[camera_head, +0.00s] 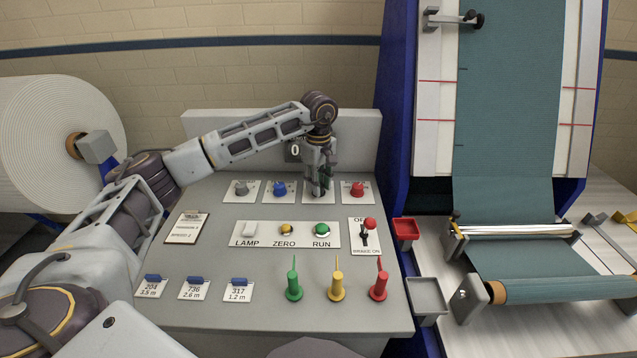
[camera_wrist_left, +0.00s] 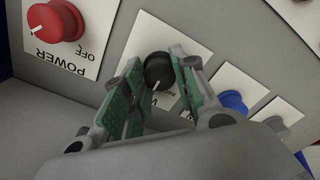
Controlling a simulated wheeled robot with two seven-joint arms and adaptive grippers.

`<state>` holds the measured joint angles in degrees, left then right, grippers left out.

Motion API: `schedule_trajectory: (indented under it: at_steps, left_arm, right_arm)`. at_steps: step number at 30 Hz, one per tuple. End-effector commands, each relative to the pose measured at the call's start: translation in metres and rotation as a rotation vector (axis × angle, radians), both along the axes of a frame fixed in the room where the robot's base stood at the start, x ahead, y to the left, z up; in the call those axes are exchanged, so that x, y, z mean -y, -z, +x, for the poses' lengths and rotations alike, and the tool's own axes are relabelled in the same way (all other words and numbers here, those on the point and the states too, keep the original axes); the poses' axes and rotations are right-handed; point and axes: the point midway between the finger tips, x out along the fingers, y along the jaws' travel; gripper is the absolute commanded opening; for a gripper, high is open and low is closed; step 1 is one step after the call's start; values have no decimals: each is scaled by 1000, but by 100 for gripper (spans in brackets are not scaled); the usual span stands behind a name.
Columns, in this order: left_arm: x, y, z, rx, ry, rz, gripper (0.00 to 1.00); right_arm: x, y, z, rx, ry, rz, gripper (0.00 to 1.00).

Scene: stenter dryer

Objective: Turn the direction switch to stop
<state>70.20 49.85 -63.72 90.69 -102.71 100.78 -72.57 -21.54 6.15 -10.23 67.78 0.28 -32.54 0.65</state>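A black round knob (camera_wrist_left: 158,72) on a white label plate shows in the left wrist view. Its short white pointer line shows toward the lower edge. The plate's lettering is mostly hidden, so I cannot read whether this is the direction switch. My left gripper (camera_head: 319,190) is over this knob in the head view and covers most of its plate. In the wrist view the left gripper (camera_wrist_left: 158,85) is open, with green-padded fingers on either side of the knob. The right finger is very close to it; contact is unclear. My right gripper is not in view.
A red power knob (camera_head: 357,189) is right of the gripper; a blue knob (camera_head: 279,189) and a grey knob (camera_head: 241,188) are left. Below are the button plate (camera_head: 270,242), the brake lever (camera_head: 365,234) and upright green, yellow and red pointed pegs (camera_head: 337,283).

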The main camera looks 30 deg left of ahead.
Motion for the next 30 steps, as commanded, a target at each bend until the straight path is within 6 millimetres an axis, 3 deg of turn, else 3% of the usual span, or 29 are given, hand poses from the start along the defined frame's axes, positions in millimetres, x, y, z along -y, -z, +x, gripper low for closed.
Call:
schedule_trajectory:
  at_steps: [3, 11, 17, 23, 30]
  left_arm:
    - [0, -1, 1, 2, -1, -1, 39]
    - [0, 0, 0, 1, -1, 0, 39]
    - [0, -6, 0, 1, -1, 0, 39]
    - [0, -24, 1, 3, -1, -1, 39]
    - [0, -59, 1, 4, -1, 0, 39]
  right_arm:
    - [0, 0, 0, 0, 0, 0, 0]
    - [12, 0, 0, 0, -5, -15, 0]
    - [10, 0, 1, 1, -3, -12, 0]
    - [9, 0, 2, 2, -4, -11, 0]
    - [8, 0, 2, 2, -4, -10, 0]
